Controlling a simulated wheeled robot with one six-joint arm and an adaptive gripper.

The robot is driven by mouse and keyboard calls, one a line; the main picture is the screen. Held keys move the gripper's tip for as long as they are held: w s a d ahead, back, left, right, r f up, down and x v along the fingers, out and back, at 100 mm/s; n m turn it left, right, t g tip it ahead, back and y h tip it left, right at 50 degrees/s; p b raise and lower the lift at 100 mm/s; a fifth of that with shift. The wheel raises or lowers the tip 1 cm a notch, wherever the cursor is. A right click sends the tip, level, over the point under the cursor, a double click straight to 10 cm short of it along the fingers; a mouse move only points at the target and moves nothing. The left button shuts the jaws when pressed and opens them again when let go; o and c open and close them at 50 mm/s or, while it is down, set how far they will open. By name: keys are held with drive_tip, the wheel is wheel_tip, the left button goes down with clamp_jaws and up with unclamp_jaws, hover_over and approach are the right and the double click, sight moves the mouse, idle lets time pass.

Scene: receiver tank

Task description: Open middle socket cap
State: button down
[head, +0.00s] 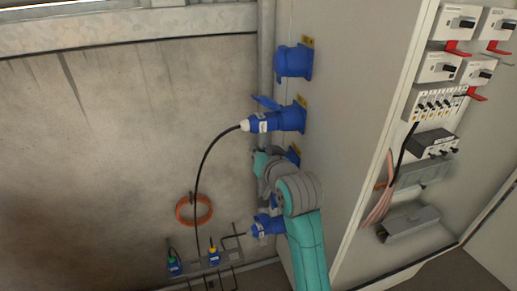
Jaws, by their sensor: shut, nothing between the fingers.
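A column of blue sockets runs down the side of the grey cabinet (345,100). The top socket (293,62) shows no plug. The socket below it holds a blue plug (262,122) with a black cable, and its cap (266,102) stands raised. The middle socket (293,155) is mostly hidden behind my arm, and I cannot tell how its cap stands. Lower down, another blue plug (266,226) sits beside my arm. My arm's wrist covers the area just below the middle socket. My gripper is hidden behind the arm.
A black cable (203,167) hangs in an arc left of my arm. An orange coil (194,210) hangs on the wall above a low rack (214,262) with plugs. Switches and red levers (458,48) fill the cabinet's open front at right. The left wall is mostly bare.

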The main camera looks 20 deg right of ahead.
drive_tip(key=f+n, duration=0.1)
drive_tip(key=a+f+n, duration=0.1)
drive_tip(key=f+n+h, duration=0.1)
drive_tip(key=f, duration=0.1)
drive_tip(key=shift+a+n, duration=0.3)
idle(0.4)
idle(0.4)
